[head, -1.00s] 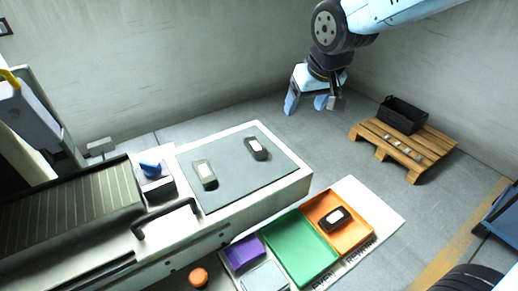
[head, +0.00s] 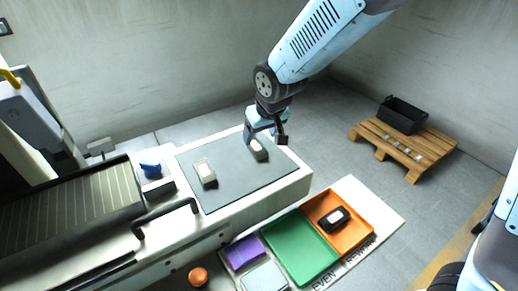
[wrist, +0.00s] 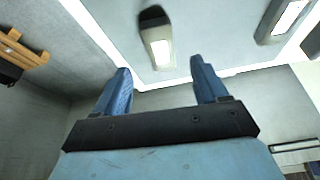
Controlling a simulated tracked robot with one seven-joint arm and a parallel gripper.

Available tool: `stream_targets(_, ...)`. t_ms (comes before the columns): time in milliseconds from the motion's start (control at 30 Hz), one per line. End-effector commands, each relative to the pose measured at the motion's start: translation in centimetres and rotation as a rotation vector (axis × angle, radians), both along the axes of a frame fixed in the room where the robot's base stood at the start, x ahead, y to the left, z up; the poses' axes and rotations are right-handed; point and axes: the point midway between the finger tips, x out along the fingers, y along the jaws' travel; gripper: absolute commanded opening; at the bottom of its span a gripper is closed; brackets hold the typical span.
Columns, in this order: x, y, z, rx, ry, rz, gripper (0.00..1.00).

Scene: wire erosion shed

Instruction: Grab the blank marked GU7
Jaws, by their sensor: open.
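Two grey blanks with white labels lie on the grey mat (head: 235,180) of the bench. The far-right blank (head: 261,154) is right by my gripper (head: 265,137); the other blank (head: 207,178) lies to its left. A third, darker blank (head: 324,222) lies in the orange tray. The label writing is too small to read, so I cannot tell which is GU7. In the wrist view my gripper (wrist: 160,68) is open and empty, with one blank (wrist: 162,52) just beyond the gap between its fingers and another blank (wrist: 280,22) at upper right.
The orange tray (head: 368,238), green tray (head: 285,262) and purple tray (head: 232,260) stand in front of the bench. A black handle (head: 165,214) rises at the bench's front left, near a blue item (head: 150,169). A pallet (head: 385,150) with a black bin (head: 402,115) stands at right.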

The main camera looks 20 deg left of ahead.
Motion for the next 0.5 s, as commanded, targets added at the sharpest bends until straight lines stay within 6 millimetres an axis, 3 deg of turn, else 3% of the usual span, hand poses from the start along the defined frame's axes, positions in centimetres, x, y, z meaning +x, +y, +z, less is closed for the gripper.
stream_targets(233, 0.2, 0.3, -1.1, 0.000, 0.000, 0.001, 0.72)
stream_targets(500, 0.9, 1.2, -4.2, -0.002, 0.001, 0.000, 0.72)
